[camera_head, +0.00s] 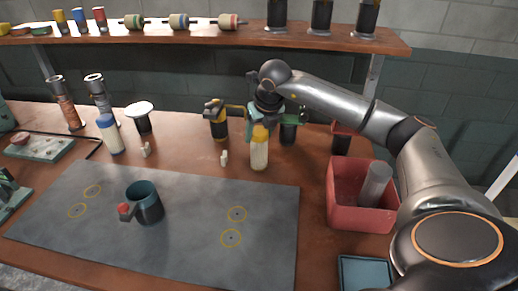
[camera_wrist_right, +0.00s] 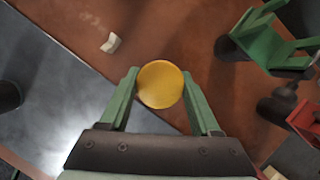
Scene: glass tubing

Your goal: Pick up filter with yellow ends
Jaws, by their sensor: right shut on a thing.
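The filter (camera_head: 259,155) has a yellow cap on top and a pale, whitish body. It is upright behind the grey mat, near the middle of the table. My right gripper (camera_head: 260,125) comes down on it from above, its green fingers closed around the yellow top. In the right wrist view the round yellow end (camera_wrist_right: 160,84) sits between the two fingers. I cannot tell whether its base touches the table. The lower end's colour is not clear. My left gripper is not clearly in view.
A yellow-and-black holder (camera_head: 219,125) and a green one (camera_head: 289,130) stand close on either side. A red bin (camera_head: 342,207) with a grey cylinder is at right. The mat (camera_head: 190,255) bears a dark teal mug (camera_head: 148,204). A shelf (camera_head: 200,38) runs behind.

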